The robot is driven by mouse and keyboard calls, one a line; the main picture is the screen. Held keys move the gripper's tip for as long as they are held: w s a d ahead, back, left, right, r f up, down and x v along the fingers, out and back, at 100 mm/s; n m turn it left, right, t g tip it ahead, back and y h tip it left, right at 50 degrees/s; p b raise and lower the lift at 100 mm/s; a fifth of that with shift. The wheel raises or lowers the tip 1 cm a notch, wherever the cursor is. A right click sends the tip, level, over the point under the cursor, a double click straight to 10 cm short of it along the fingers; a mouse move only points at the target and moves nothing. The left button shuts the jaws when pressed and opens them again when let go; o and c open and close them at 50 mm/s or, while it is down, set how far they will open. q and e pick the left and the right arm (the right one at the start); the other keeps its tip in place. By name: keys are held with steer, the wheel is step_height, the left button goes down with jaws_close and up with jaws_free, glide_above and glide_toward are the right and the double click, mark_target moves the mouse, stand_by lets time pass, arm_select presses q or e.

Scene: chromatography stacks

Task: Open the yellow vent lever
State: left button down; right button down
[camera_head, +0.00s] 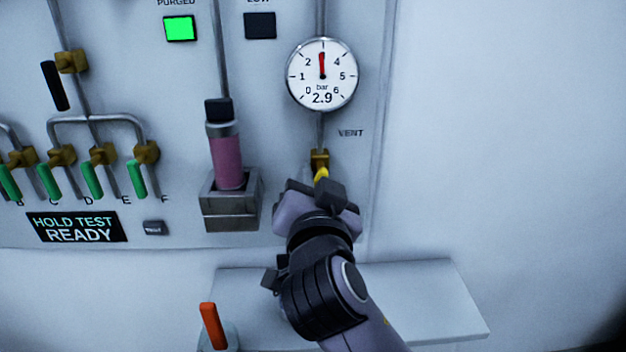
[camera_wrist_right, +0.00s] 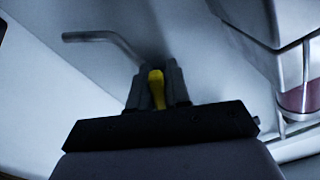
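The yellow vent lever (camera_head: 321,174) hangs from a brass valve (camera_head: 319,157) below the gauge, under the VENT label. Its lower part is hidden behind my right gripper (camera_head: 316,192) in the head view. In the right wrist view the yellow lever (camera_wrist_right: 156,88) stands between the two dark fingers of my right gripper (camera_wrist_right: 158,85), which sit close against both its sides. The round gauge (camera_head: 322,74) reads 2.9 bar. My left gripper is not in view.
A pink cylinder (camera_head: 227,160) stands in a grey holder (camera_head: 231,214) left of my right gripper. Several green-handled valves line the panel's left. A shelf (camera_head: 430,300) and an orange handle (camera_head: 212,325) are below. A green PURGED light (camera_head: 180,28) is lit.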

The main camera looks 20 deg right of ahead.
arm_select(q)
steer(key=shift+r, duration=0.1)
arm_select(e)
steer(key=n+p, duration=0.1)
steer(key=n, duration=0.1)
steer(key=n+p, duration=0.1)
steer(key=shift+s+d+n+p, duration=0.1)
steer(key=shift+d+n+p, duration=0.2)
steer(key=shift+d+n, duration=0.1)
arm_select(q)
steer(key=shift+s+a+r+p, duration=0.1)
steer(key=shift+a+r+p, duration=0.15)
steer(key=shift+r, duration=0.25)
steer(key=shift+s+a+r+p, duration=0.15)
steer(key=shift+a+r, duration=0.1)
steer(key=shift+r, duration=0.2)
arm_select(e)
steer(key=shift+d+n, duration=0.2)
steer(key=shift+n, duration=0.7)
steer(key=c, duration=1.2)
jaws_free()
steer(key=shift+f, duration=0.1)
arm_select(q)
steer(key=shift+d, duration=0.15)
arm_select(e)
steer(key=shift+o, duration=0.2)
